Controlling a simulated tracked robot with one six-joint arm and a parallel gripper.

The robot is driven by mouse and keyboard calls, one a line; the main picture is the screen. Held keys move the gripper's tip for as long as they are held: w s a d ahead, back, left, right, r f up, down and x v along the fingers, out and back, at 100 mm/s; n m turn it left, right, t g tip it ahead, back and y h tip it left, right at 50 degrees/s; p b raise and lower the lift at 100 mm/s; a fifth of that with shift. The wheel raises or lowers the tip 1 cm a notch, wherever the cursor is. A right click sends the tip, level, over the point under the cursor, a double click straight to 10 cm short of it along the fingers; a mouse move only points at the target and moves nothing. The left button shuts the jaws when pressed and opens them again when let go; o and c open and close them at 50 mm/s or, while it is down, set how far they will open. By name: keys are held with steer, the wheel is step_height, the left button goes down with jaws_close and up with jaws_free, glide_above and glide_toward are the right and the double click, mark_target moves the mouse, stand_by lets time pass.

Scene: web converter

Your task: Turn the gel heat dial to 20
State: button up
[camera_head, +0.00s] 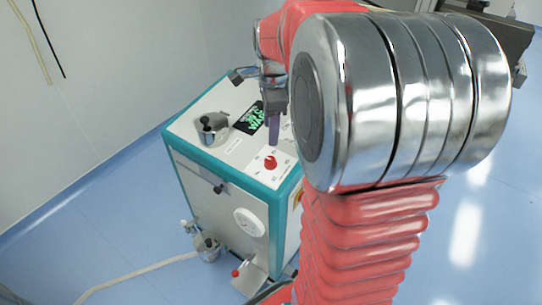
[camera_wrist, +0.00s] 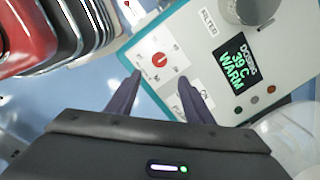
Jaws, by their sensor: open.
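A red dial knob (camera_head: 271,162) sits on a white scale plate on the top of a white and teal machine (camera_head: 232,190). In the wrist view the dial (camera_wrist: 159,60) lies just beyond and between my fingertips, apart from them. The scale marks are too small to read, and I cannot tell which mark the knob points at. My gripper (camera_wrist: 160,76) is open and empty, its two dark fingers spread toward the dial. In the head view one finger of my gripper (camera_head: 273,132) shows just behind the dial, pointing down.
A green display (camera_wrist: 234,62) reads 39 C WARM. A metal pot (camera_head: 212,129) stands on the machine's left side. Small buttons (camera_wrist: 254,99) sit beside the display. A white round gauge (camera_head: 249,223) is on the front face. Blue floor lies around the machine, with a wall behind.

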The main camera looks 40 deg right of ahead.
mark_target(270, 158)
steer(key=f, duration=0.4)
steer(key=w+f, duration=0.1)
steer(key=f, duration=0.8)
steer(key=shift+w+d, duration=0.15)
steer(key=shift+d, duration=0.15)
steer(key=shift+c, duration=0.2)
steer(key=c, duration=0.9)
steer(key=shift+d, duration=0.15)
steer(key=shift+c, duration=0.5)
